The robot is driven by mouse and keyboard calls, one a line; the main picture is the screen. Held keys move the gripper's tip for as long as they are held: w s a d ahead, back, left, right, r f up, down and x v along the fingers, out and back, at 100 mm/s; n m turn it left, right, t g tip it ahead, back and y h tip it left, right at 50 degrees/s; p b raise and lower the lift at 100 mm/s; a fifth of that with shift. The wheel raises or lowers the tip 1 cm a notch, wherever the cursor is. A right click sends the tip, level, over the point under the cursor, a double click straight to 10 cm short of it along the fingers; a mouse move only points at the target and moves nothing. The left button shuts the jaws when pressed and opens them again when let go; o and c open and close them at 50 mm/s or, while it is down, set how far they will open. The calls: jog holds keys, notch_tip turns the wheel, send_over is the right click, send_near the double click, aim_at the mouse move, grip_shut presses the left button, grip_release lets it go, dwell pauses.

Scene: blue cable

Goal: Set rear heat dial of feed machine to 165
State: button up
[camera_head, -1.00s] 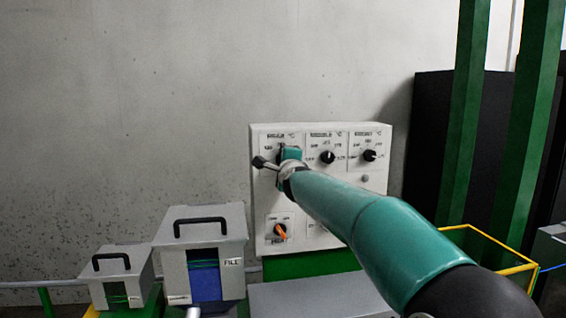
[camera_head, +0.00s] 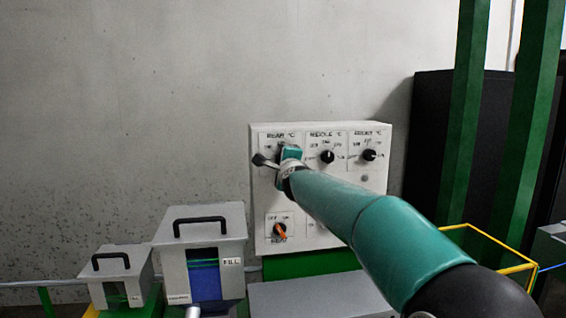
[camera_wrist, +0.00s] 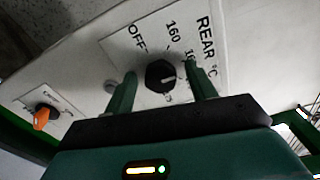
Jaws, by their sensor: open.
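The white control panel (camera_head: 345,200) of the feed machine stands against the wall. Its rear heat dial is a black knob (camera_wrist: 160,77) in the wrist view. The knob's white mark points right in that view, towards the panel's top and a label partly hidden by a finger. The labels OFF and 160 are readable beside it. My gripper (camera_wrist: 162,73) is open, with one finger on each side of the knob and visible gaps between. In the head view my gripper (camera_head: 279,163) hides the rear dial.
The middle dial (camera_head: 327,157) and front dial (camera_head: 369,155) sit to the right on the panel. An orange heat switch (camera_head: 280,231) is below the rear dial. Two grey lidded boxes (camera_head: 203,222) stand left of the panel. Green posts (camera_head: 463,120) and a yellow-edged bin (camera_head: 490,243) are right.

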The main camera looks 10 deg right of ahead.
jog(key=shift+s, duration=0.1)
jog(key=s, duration=1.3)
jog(key=shift+s, duration=0.35)
